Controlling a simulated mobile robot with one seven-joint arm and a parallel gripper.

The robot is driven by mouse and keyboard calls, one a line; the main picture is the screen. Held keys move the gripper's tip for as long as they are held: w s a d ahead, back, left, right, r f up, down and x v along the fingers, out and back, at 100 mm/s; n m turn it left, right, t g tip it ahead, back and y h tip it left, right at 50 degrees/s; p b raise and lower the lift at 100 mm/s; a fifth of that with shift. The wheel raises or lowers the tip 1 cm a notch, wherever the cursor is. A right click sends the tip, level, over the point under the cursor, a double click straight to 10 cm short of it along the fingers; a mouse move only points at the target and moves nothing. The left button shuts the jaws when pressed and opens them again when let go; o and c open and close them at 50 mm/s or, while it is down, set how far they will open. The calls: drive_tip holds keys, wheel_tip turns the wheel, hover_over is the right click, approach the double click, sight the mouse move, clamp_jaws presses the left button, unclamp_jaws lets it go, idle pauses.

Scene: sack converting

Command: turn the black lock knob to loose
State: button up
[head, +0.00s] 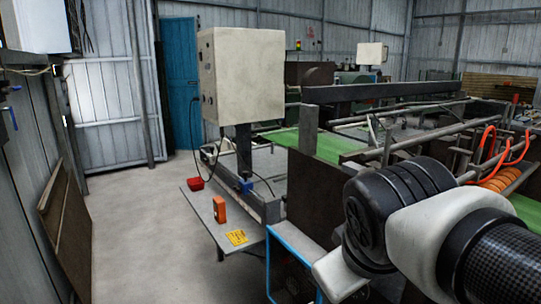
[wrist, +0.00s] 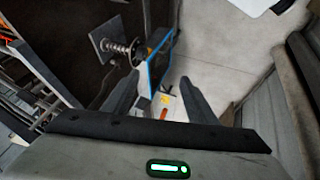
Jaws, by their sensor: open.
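In the wrist view, a dark plate (wrist: 103,31) on the brown machine side carries a short coiled, spring-like shaft (wrist: 118,47). A small black round part (wrist: 137,53) sits at its end and looks like the lock knob; I cannot read its setting. My gripper (wrist: 161,92) is open, its two dark fingers apart with nothing between them. The black part lies beyond the fingertips, above the left finger in the picture, and appears apart from it. In the head view my arm covers this area, and neither the knob nor my fingertips can be made out.
A blue frame (head: 291,262) stands beside the machine, close to the black part in the wrist view. A grey table (head: 205,213) holds an orange device (head: 219,209), a red box (head: 195,184) and a yellow label (head: 237,237).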

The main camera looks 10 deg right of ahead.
drive_tip(key=w+d+f+n+t+h+b, duration=0.1)
drive_tip(key=w+d+n+h+b, duration=0.2)
drive_tip(key=w+d+n+b, duration=0.25)
drive_tip(key=n+t+h+b, duration=0.65)
drive_tip(key=n+b, duration=0.65)
drive_tip(key=n, duration=0.6)
approach(416, 161)
drive_tip(key=b+x, duration=0.1)
drive_tip(key=x, duration=1.2)
drive_tip(key=shift+f+h, duration=0.35)
drive_tip(key=shift+f, duration=0.05)
drive_tip(key=shift+s+d+g, duration=0.1)
drive_tip(key=shift+g, duration=0.15)
drive_tip(key=c, duration=1.1)
